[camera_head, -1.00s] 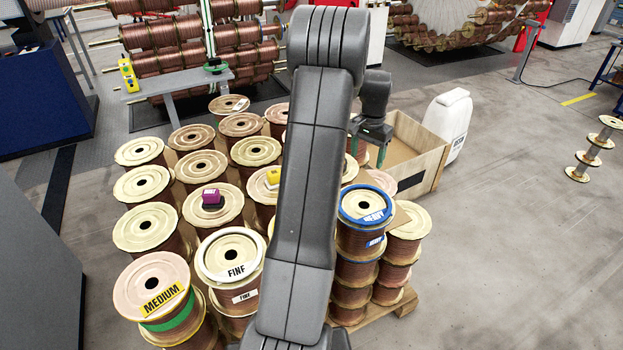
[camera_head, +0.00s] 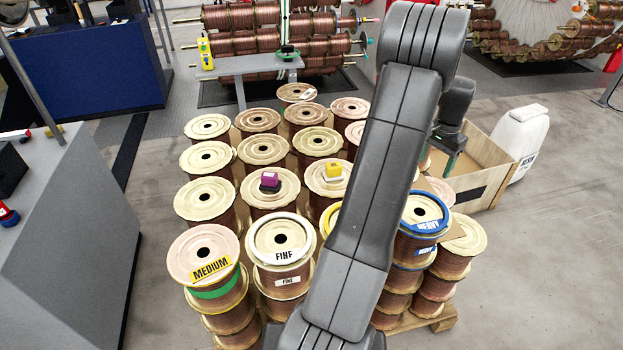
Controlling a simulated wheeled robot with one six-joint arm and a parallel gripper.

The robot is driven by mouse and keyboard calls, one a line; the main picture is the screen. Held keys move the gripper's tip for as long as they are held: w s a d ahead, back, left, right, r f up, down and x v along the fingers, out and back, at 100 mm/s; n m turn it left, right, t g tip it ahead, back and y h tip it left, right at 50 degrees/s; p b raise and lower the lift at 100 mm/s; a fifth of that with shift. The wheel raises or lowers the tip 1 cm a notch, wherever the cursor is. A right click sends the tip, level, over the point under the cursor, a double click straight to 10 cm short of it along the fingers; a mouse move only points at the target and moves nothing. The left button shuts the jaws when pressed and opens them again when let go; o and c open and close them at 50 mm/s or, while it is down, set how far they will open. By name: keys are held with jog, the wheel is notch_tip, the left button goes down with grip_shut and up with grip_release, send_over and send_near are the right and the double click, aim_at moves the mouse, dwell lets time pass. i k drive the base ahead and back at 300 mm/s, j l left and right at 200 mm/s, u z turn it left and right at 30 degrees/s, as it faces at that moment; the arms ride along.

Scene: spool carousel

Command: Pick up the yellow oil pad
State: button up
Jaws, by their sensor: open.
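The yellow oil pad (camera_head: 333,170) is a small yellow block with a pale base, resting on top of a copper-wire spool (camera_head: 330,187) in the middle of the stack. It is in clear view just left of my arm. My gripper (camera_head: 443,154) is to the right of the pad, beyond my arm, near the wooden crate. It points down with its jaws apart and shows nothing between them. It is partly hidden by my arm.
Labelled MEDIUM (camera_head: 203,253), FINE (camera_head: 280,238) and HEAVY (camera_head: 426,211) spools stand in front. The wooden crate (camera_head: 488,190) and a white jug (camera_head: 522,135) are at right. A grey bench (camera_head: 75,215) is at left.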

aim_at(333, 173)
jog(key=l+u, duration=0.35)
jog(key=u, duration=0.15)
jog(key=l+u, duration=0.7)
jog(key=u, duration=0.25)
